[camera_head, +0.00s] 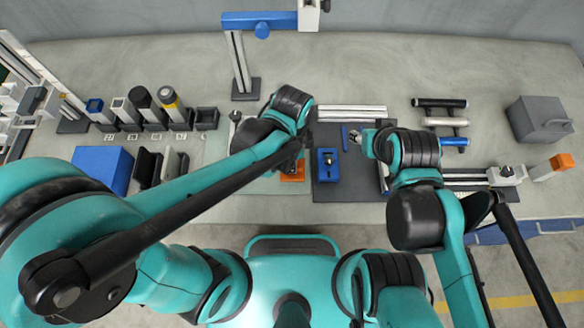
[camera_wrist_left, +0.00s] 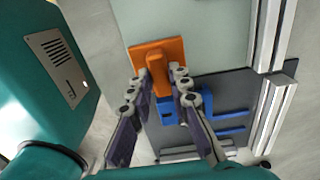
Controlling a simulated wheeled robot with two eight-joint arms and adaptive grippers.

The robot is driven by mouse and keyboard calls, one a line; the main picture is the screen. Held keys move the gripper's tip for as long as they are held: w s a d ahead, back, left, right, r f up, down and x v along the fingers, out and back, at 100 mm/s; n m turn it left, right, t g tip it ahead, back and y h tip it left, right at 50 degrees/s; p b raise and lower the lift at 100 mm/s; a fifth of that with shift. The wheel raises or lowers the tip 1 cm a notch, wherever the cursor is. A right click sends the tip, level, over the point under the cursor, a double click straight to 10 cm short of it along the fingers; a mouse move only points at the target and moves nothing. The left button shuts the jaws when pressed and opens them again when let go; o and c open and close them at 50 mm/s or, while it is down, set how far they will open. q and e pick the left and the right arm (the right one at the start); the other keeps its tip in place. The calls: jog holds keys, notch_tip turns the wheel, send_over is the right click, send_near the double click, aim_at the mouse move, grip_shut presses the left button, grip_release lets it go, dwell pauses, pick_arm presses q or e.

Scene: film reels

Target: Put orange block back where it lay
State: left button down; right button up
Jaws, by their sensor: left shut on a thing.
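The orange block (camera_head: 292,176) shows partly under my left gripper (camera_head: 299,153) in the head view, at the left side of the dark plate. In the left wrist view the orange block (camera_wrist_left: 145,52) is a flat plate with a raised grip. The fingers of my left gripper (camera_wrist_left: 160,84) are shut on that raised grip. The block is over a pale mat (camera_wrist_left: 205,40); I cannot tell whether it touches it. My right gripper (camera_head: 359,138) is over the dark plate's right side; its fingers are too small to read.
Metal rails (camera_head: 350,109) lie behind. A blue-topped post (camera_head: 238,55) stands at the back. Another orange piece (camera_head: 562,161) is far right.

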pick_arm(q)
notch_tip(320, 180, down, 4)
jog(key=shift+w+f+b, duration=0.1)
jog(key=shift+f+b, duration=0.05)
jog(key=shift+b, duration=0.85)
jog(key=c, duration=1.4)
grip_release()
